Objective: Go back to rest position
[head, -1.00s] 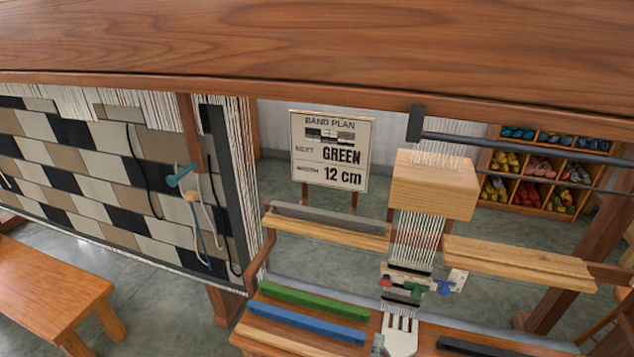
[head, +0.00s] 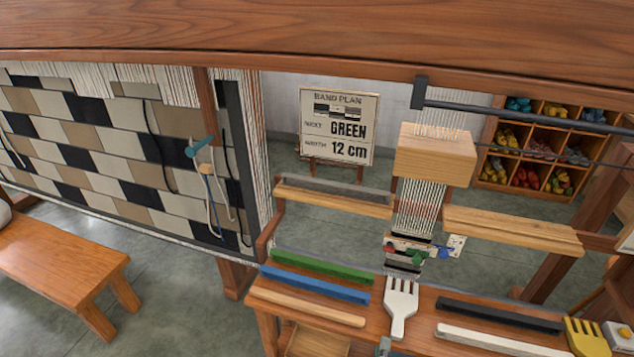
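My gripper is not in view. The loom bench (head: 258,297) stands at the lower middle, partly cut off by the bottom edge. A white comb-like beater (head: 401,300) lies on it below the warp threads (head: 418,207). A green bar (head: 322,266), a blue bar (head: 314,285) and a pale wooden bar (head: 306,307) lie on its left side. A black bar (head: 500,314) and a white bar (head: 490,340) lie on its right. A yellow comb (head: 587,338) is at the lower right. Small coloured pieces (head: 415,251) sit at the warp's lower end.
A wooden beam (head: 300,30) crosses the top. A sign (head: 338,127) reads "GREEN" and "12 cm". A patterned weaving (head: 90,150) hangs left, above a wooden bench (head: 60,260). Wool shelves (head: 530,150) stand at the back right. The grey floor (head: 175,290) between the benches is clear.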

